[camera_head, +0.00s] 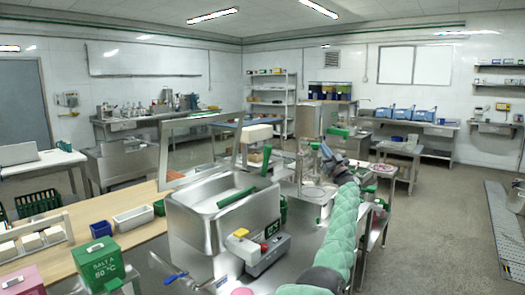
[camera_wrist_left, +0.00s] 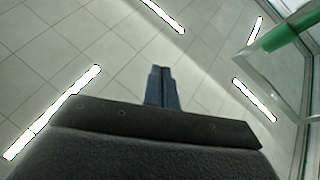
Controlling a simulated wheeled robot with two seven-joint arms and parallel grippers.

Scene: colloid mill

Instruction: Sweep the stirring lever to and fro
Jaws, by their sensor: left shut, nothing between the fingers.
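A lever with a green grip (camera_head: 338,131) stands by the steel mill in the middle of the head view; I take it for the stirring lever. My left gripper (camera_head: 326,151) is just below and left of this grip in the picture. In the left wrist view the gripper's fingers (camera_wrist_left: 160,88) are together, with nothing between them, and point up toward the ceiling. A green bar (camera_wrist_left: 272,48) shows at upper right there, apart from the fingers; I cannot tell if it is the same grip. My right gripper is not in view.
A steel basin (camera_head: 183,213) with a green bar across it stands left of my arm, with a grey control box (camera_head: 257,250) at its front. A wooden bench (camera_head: 90,250) holds small bins at left. The floor (camera_head: 430,220) at right is mostly clear.

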